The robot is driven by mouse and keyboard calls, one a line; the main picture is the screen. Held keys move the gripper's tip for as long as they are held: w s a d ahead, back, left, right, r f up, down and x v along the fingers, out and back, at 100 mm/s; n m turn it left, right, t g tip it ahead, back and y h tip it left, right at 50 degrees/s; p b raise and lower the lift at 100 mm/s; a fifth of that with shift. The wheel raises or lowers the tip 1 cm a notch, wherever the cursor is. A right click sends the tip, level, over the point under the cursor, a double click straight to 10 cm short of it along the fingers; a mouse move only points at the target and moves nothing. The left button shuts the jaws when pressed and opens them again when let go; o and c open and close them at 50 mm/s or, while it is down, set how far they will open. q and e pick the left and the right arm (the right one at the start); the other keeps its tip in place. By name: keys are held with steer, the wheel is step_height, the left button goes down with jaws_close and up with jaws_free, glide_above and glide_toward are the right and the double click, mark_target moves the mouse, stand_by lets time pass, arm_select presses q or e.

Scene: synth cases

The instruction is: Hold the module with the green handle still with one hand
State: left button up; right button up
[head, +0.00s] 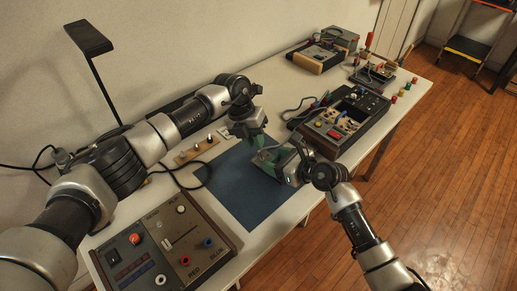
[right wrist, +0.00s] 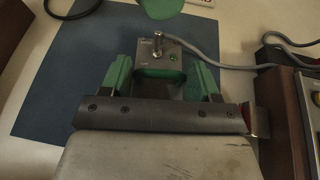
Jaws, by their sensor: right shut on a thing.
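The module (right wrist: 168,50) is a small grey box with a metal toggle on top and a green handle on its near side. It sits over the blue mat in the right wrist view. My right gripper (right wrist: 163,80) has its green fingers on either side of the module and is shut on it. In the head view the right gripper (head: 280,166) covers much of the module. My left gripper (head: 257,143) hangs just above and beyond it, pointing down; its fingers are too small to read. A green part at the top of the right wrist view appears to be its fingertip.
The blue mat (head: 238,192) lies on a white table (head: 262,239). A control panel (head: 163,243) stands at the near left, and an open instrument case (head: 345,120) at the right. A grey cable (right wrist: 225,58) runs right from the module. More devices stand at the far end.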

mark_target(260, 154)
arm_select(q)
steer(key=shift+x, duration=2)
